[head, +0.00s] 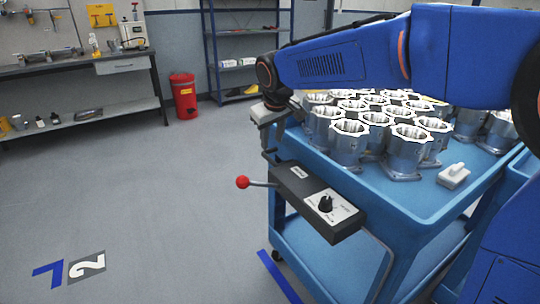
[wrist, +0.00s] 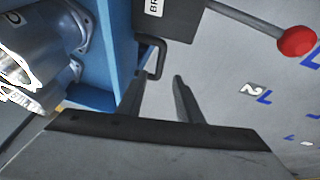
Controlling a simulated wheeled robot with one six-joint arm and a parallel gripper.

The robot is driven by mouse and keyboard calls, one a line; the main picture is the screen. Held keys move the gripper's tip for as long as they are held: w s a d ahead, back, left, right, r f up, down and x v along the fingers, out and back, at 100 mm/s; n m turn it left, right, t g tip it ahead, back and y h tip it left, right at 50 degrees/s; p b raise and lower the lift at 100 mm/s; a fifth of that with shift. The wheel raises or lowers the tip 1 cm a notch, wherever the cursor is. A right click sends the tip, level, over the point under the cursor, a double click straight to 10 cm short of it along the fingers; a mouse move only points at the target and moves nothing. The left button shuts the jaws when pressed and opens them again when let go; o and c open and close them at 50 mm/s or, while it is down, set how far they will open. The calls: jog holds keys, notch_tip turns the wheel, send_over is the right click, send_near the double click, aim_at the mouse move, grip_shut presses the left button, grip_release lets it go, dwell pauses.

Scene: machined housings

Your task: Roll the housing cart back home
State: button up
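The blue housing cart (head: 440,212) stands at the right in the head view, its top tray holding many metal housings (head: 350,142). A dark box (head: 318,200) with a dial is fixed at its near left corner. A lever with a red ball knob (head: 242,182) sticks out left from it. In the wrist view the box's label starts "BR" and the red knob (wrist: 297,41) is at upper right. My gripper (wrist: 160,78) is open, pointing at a thin dark bracket (wrist: 160,60) beside the box. Whether the fingers touch the bracket cannot be told.
A floor mark "2" (head: 87,265) with a blue corner lies at lower left. Blue tape (head: 279,277) runs beside the cart. The floor to the left is clear. A workbench (head: 75,68), a red bin (head: 184,96) and shelves (head: 246,48) stand at the back.

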aim_at(270, 158)
jog(key=x, duration=0.9)
jog(key=shift+f, duration=0.1)
jog(key=shift+d, duration=0.1)
grip_shut()
